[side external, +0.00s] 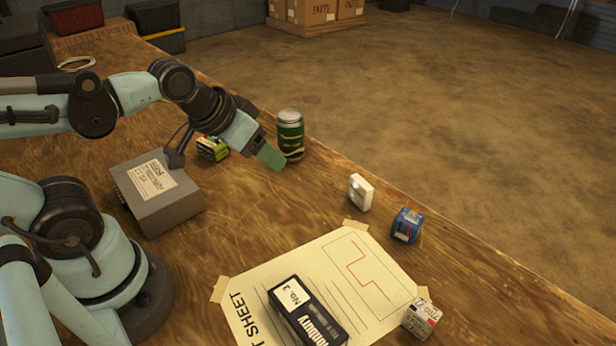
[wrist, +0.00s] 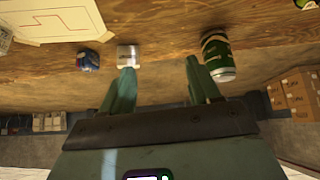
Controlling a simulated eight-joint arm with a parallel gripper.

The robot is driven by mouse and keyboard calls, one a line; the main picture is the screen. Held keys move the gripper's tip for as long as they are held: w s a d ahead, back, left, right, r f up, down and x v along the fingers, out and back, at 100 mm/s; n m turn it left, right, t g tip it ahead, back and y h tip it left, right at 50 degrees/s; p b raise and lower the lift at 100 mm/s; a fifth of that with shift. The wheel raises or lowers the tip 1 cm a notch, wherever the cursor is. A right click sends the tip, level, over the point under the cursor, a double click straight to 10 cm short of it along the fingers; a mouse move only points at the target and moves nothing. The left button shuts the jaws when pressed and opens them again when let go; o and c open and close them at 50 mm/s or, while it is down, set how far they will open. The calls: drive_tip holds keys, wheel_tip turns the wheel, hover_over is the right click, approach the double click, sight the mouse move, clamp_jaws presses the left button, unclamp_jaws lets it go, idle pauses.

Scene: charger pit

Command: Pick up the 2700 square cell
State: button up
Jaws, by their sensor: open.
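A boxy white and grey cell (side external: 421,319) with dark and red print stands at the paper sheet's lower right corner in the side view. Its print looks like 2700, partly turned from view. A pale block at the left edge of the wrist view (wrist: 4,40) appears to be the same cell, cut off by the frame. My gripper (side external: 269,156) is well away from it, towards the back, beside the green can. In the wrist view my gripper (wrist: 159,68) has its two green fingers apart with nothing between them.
A green can (side external: 290,135), white block (side external: 360,192), blue cell (side external: 406,225) and green-black cell (side external: 212,148) stand on the wooden table. A black box (side external: 307,315) lies on the paper sheet (side external: 385,262). A grey box (side external: 160,190) sits near my base. The table's edge runs close behind the can.

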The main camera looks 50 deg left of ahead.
drive_tip(key=w+d+f+n+g+h, duration=0.2)
drive_tip(key=w+d+n+h, duration=0.1)
drive_tip(key=d+n, duration=0.3)
drive_tip(key=n+g+h, duration=0.5)
drive_tip(key=n+h, duration=0.5)
drive_tip(key=n, duration=0.2)
approach(428, 312)
drive_tip(key=x, duration=0.3)
drive_tip(key=shift+s+d+f, duration=0.15)
drive_tip(key=shift+d, duration=0.1)
drive_tip(key=shift+x, duration=3.15)
drive_tip(key=shift+a, duration=0.1)
drive_tip(key=c, duration=1.1)
drive_tip(key=shift+c, duration=0.2)
